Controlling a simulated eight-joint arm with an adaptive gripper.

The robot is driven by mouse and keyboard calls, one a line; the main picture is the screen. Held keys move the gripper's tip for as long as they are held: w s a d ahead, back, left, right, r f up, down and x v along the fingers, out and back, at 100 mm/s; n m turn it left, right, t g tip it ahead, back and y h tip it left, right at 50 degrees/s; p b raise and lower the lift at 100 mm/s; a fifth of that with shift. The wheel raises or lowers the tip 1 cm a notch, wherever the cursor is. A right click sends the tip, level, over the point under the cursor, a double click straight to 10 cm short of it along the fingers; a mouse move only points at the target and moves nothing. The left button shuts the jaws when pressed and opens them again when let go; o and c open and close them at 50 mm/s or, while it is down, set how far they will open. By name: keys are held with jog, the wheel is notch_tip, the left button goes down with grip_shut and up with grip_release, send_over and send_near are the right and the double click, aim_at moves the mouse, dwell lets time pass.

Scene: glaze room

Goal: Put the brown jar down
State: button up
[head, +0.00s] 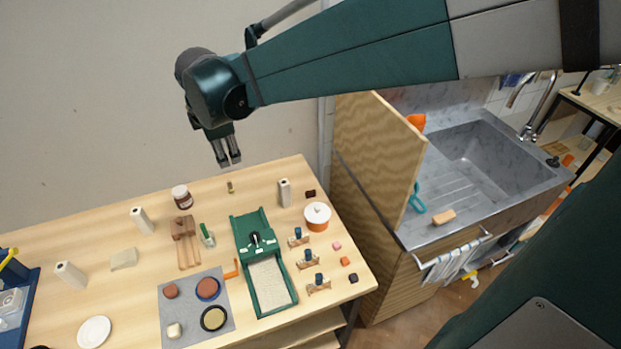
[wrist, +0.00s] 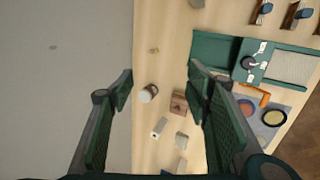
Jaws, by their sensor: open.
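The brown jar (head: 181,196), with a pale band and a dark lid, stands upright on the wooden table (head: 95,250) near its back edge. In the wrist view the jar (wrist: 149,93) lies below and between my finger pads, well apart from them. My gripper (head: 231,163) is open and empty, pointing down high above the back of the table, to the right of the jar in the head view. Both fingers also frame the wrist view (wrist: 160,84). Nothing hides the jar.
A wooden block piece (head: 184,228) stands just in front of the jar, a white block (head: 142,220) to its left. A green tray (head: 270,285), grey mat (head: 170,325) and orange pot (head: 317,216) stand farther forward or right.

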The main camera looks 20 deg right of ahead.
jog(key=s+d+m+t, duration=0.1)
jog(key=s+d+m, duration=0.7)
jog(key=s, duration=0.5)
jog(key=s+d+m+t, duration=0.1)
jog(key=s+d+m, duration=0.8)
jog(key=s, duration=0.5)
jog(key=shift+s+d+f+m+y, duration=0.2)
jog(key=shift+d+f+m+y, duration=0.1)
jog(key=shift+m, duration=0.6)
